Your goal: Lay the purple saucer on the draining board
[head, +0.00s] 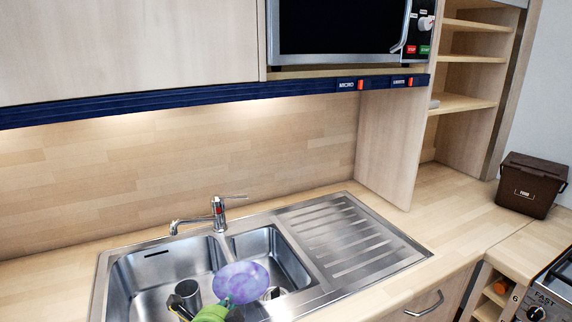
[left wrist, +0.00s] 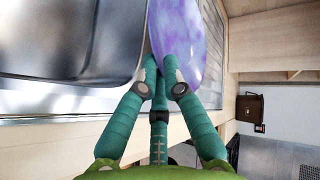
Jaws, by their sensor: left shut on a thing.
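The purple saucer (head: 241,281) is in my left gripper, above the divider and small basin of the sink. My left gripper (head: 226,303), green, is shut on its near edge. My right gripper is in neither view.
The sink's large basin (head: 150,280) is at the left, with a grey cylindrical thing (head: 187,292) in it. The tap (head: 217,210) stands behind. A tall side panel (head: 390,140) rises behind the board. A brown food bin (head: 531,184) is far right.

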